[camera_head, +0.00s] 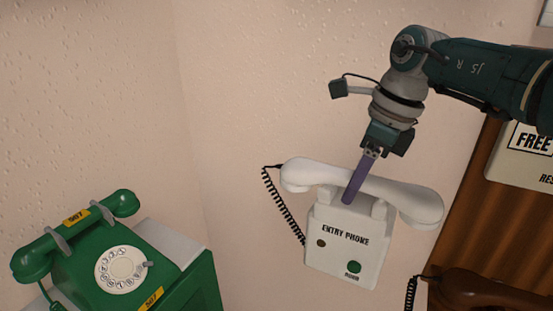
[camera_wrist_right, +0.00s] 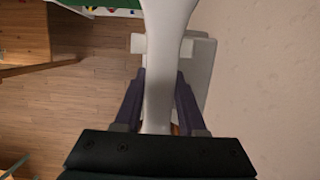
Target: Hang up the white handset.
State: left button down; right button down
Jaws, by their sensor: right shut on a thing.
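The white handset (camera_head: 402,193) lies across the top of the white wall phone (camera_head: 342,249) marked ENTRY PHONE, over its cradle posts. I cannot tell whether it rests fully on them. A black coiled cord (camera_head: 284,207) runs from the handset's left end. My right gripper (camera_head: 353,191) reaches down from the upper right and is shut on the handset's middle. In the right wrist view the handset (camera_wrist_right: 160,85) runs between the two purple fingers (camera_wrist_right: 158,100), with the phone body (camera_wrist_right: 203,70) behind it. My left gripper is in neither view.
A green dial phone (camera_head: 90,260) stands on a green-sided stand at the lower left. A dark brown handset (camera_head: 485,290) is at the lower right. A cream FREE sign box (camera_head: 520,160) hangs on a wooden panel at the right. The wall above the phone is bare.

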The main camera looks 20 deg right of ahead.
jog(key=shift+f+b, duration=0.3)
jog(key=shift+f, duration=0.05)
jog(key=shift+c, duration=2)
grip_release()
jog(key=shift+r, duration=0.15)
jog(key=shift+d+r, duration=0.15)
jog(key=shift+r, duration=0.15)
jog(key=b+v, duration=0.1)
jog(key=v, duration=0.5)
jog(key=shift+s+r, duration=0.15)
jog(key=shift+r, duration=0.2)
